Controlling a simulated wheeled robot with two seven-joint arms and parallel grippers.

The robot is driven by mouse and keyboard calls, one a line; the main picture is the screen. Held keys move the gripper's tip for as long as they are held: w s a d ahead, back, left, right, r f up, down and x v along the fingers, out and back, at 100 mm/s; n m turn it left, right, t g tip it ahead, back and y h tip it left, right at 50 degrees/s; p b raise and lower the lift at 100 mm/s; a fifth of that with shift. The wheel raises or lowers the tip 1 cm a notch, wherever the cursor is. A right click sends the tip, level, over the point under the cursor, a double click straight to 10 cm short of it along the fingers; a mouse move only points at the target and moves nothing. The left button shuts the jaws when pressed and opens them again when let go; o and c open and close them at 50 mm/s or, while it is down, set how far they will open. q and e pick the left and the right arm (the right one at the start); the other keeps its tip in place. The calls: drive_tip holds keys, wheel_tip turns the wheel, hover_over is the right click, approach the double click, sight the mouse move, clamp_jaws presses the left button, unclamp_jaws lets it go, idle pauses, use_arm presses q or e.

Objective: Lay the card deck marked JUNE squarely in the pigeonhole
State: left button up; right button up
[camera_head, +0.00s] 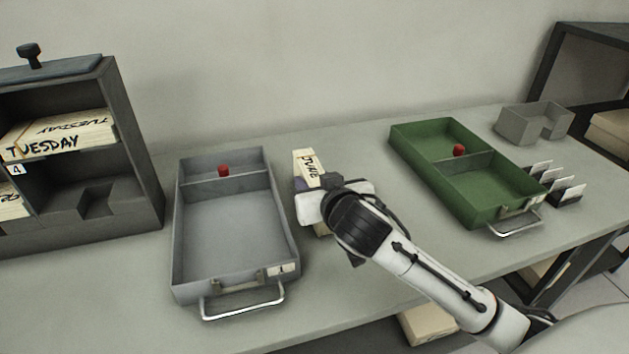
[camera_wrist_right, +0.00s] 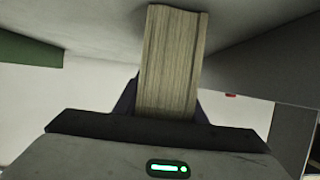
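The card deck marked JUNE (camera_head: 308,163) is a cream block with dark lettering, between the grey tray and the green tray. My right gripper (camera_head: 316,196) is at the deck and hides its middle. In the right wrist view, the deck (camera_wrist_right: 170,62) stands between the two dark fingers, which press close on both sides. I cannot tell whether the deck touches the table. The dark pigeonhole rack (camera_head: 137,150) stands at the far left. Its upper compartment holds a deck marked TUESDAY (camera_head: 62,138); the lower compartment (camera_head: 97,199) at right is empty, with a notched floor. My left gripper is not in view.
The grey tray (camera_head: 230,225), with a red knob (camera_head: 223,170), lies between the rack and my right gripper. The green tray (camera_head: 480,195), small card holders (camera_head: 566,192) and an open grey box (camera_head: 520,127) are at right.

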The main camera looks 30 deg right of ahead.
drive_tip(key=shift+o, duration=1.3)
